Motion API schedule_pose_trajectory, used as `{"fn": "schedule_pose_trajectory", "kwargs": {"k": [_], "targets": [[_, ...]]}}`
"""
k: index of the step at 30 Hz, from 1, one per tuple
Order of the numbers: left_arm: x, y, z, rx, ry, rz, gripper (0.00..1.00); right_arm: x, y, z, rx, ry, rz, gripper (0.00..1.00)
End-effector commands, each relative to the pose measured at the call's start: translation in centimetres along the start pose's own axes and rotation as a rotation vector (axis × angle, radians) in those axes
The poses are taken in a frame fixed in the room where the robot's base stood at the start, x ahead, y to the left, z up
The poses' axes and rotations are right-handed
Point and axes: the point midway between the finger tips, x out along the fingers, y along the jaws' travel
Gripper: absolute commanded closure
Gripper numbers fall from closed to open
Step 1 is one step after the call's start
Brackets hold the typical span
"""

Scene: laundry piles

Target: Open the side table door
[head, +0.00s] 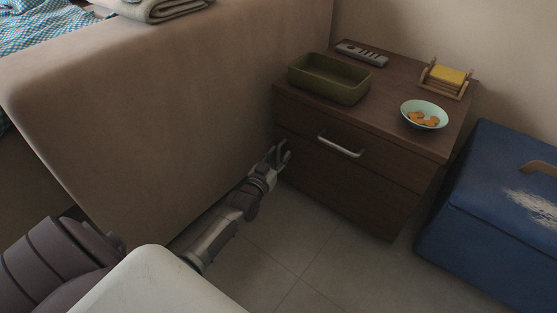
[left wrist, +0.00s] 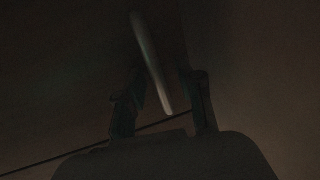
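The dark brown side table (head: 330,180) stands against the wall in the head view, with a pale bar handle (head: 340,145) on its upper drawer. The lower front panel (head: 345,195) looks flush with the body. My left gripper (head: 281,153) is at the left edge of this front, low beside the bed or sofa side. In the dark left wrist view, a pale bar handle (left wrist: 152,62) reaches down between the fingers of my left gripper (left wrist: 165,85). The fingers are apart; contact with the bar is unclear. My right gripper is not in view.
A green tray (head: 330,80), a remote (head: 361,53), a bowl of snacks (head: 424,115) and a wooden holder (head: 447,78) are on the table. A blue chest (head: 490,220) stands at right. The tan upholstered side (head: 190,110) is close at left. Tiled floor (head: 310,240) in front is clear.

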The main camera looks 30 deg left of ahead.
Motion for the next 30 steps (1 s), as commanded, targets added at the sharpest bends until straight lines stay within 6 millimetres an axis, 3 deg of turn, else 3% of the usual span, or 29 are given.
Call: {"fn": "schedule_pose_trajectory", "kwargs": {"k": [7, 14, 30], "targets": [[0.07, 0.0, -0.05, 0.0, 0.0, 0.0, 0.63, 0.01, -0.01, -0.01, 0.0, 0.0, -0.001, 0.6], [0.05, 0.01, -0.03, 0.0, 0.0, 0.0, 1.0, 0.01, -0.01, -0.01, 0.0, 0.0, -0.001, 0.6], [-0.33, -0.32, -0.14, -0.001, -0.002, -0.01, 1.0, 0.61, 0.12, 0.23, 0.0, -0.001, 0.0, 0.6]]}}
